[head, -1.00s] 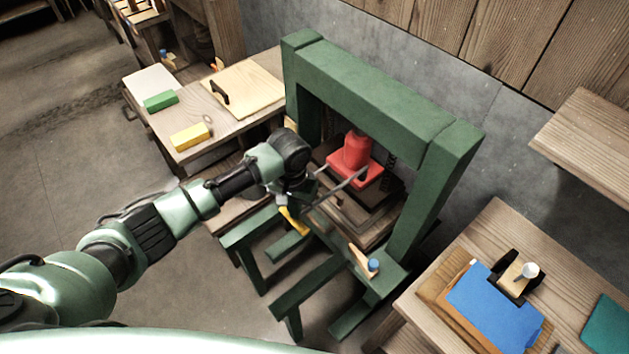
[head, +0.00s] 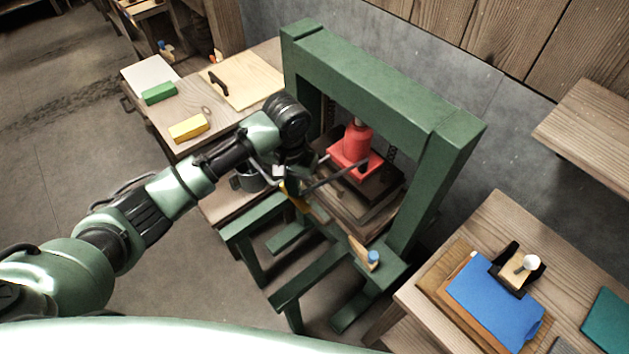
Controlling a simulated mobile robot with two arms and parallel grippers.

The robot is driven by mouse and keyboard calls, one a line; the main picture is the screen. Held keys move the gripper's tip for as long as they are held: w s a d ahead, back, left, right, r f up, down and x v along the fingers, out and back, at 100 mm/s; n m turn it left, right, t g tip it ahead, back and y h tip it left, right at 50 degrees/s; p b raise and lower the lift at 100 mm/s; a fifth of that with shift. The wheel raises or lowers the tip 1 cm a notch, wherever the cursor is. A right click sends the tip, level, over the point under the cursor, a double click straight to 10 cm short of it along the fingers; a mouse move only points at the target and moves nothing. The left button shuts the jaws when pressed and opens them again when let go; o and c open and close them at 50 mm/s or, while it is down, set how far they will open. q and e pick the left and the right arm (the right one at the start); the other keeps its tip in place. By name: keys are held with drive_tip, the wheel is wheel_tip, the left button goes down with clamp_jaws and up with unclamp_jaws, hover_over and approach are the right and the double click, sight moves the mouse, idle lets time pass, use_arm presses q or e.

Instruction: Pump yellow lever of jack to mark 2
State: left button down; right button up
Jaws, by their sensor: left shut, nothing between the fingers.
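A grey lever rod (head: 336,179) runs from the jack toward the front left. Its yellow grip (head: 293,197) is mostly hidden by my left gripper (head: 288,182). My left gripper is shut and empty, pointing down at the yellow end; I cannot tell whether it touches it. Mark 2 cannot be made out. My right gripper is not in view.
A wooden piece with a blue knob (head: 372,259) is on the frame's front right. The left table (head: 222,125) holds green and yellow blocks. The right table (head: 495,222) holds a blue sheet.

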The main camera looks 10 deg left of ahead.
sight(295, 201)
use_arm(q)
wheel_tip(295, 201, down, 14)
drive_tip(key=r+b, duration=0.1)
drive_tip(key=b, duration=0.4)
wheel_tip(295, 201, up, 6)
drive_tip(key=p, duration=0.6)
drive_tip(key=shift+r, duration=0.45)
wheel_tip(295, 201, up, 7)
drive_tip(key=shift+r, duration=0.1)
wheel_tip(295, 201, down, 15)
drive_tip(key=b, duration=0.6)
wheel_tip(295, 201, up, 15)
drive_tip(key=p, duration=0.5)
drive_tip(key=shift+p, duration=0.3)
